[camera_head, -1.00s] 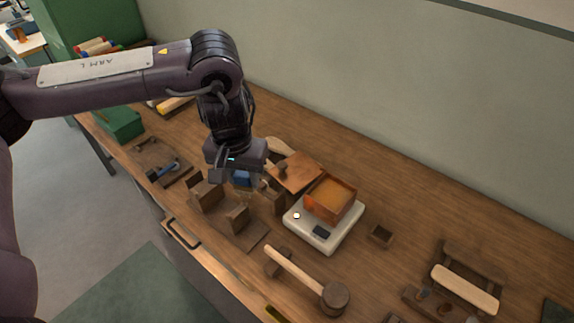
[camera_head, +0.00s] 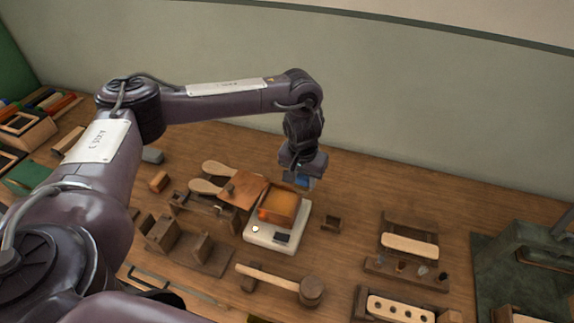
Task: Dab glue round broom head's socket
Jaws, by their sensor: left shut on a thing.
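My left gripper (camera_head: 303,180) hangs over the back of the bench, just behind and right of the glue pot. It is shut on a small blue thing (camera_head: 306,183), whose shape is mostly hidden. The glue pot (camera_head: 279,207) is an open, copper-brown square box with amber glue inside. It stands on a white hotplate (camera_head: 262,238). A pale wooden block (camera_head: 410,246) lies in a dark rack at the right. A pale block with a row of holes (camera_head: 400,309) lies at the front right. I cannot tell which block is the broom head. My right gripper is not in view.
A brown lid-like board (camera_head: 243,190) lies left of the pot, near two pale paddle shapes (camera_head: 217,170). A small dark box (camera_head: 331,224) stands right of the hotplate. A mallet (camera_head: 311,290) lies in front. Dark fixtures (camera_head: 163,233) stand at the left.

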